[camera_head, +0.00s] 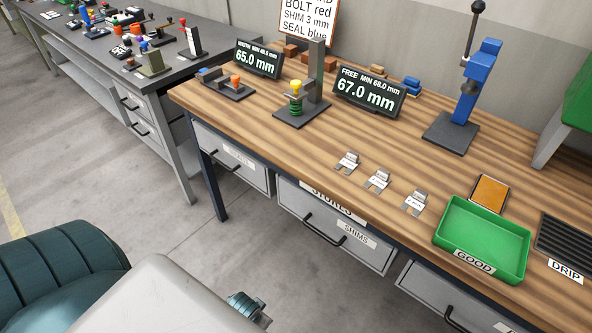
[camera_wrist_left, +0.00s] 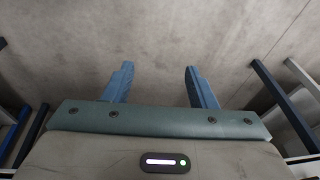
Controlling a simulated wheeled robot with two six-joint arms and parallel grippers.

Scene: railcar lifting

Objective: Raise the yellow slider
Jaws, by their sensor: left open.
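A yellow knob (camera_head: 296,85), the only yellow part I see that could be the slider, sits on top of a green spring (camera_head: 295,103). Both are on a dark stand with a grey upright (camera_head: 317,68), on the wooden bench. In the left wrist view my left gripper (camera_wrist_left: 158,66) is open and empty, with its two blue fingers apart over bare grey floor. It is away from the stand. I cannot make out either gripper in the head view.
The wooden bench (camera_head: 400,160) also holds a 65.0 mm display (camera_head: 258,59), a 67.0 mm display (camera_head: 369,94), a small gauge with an orange knob (camera_head: 235,82), a blue lever press (camera_head: 468,85), several metal clips (camera_head: 377,180) and a green tray (camera_head: 485,235). The bench front is clear at left.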

